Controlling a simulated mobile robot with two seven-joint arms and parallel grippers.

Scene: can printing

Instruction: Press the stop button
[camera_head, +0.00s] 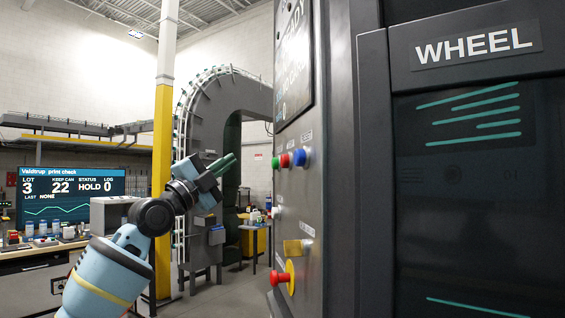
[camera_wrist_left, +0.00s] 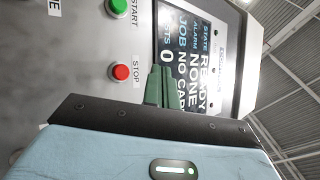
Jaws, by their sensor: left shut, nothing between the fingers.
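The stop button is red and round, labelled STOP, in the left wrist view (camera_wrist_left: 121,72). In the head view it is the red button (camera_head: 284,160) between a green and a blue one on the grey machine panel. My left gripper (camera_head: 228,162) has green fingers, shut and empty, in the air to the left of the panel buttons. In the left wrist view its fingertips (camera_wrist_left: 160,72) show just right of the stop button, over the display edge. Whether they touch the panel cannot be told there; in the head view a gap shows. My right gripper is not in view.
A green START button (camera_wrist_left: 118,7) is near the stop button, and a blue button (camera_head: 299,157) is beside it. A red mushroom button on a yellow base (camera_head: 284,278) sits lower on the panel. A yellow-and-white column (camera_head: 163,130) stands behind my left arm.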

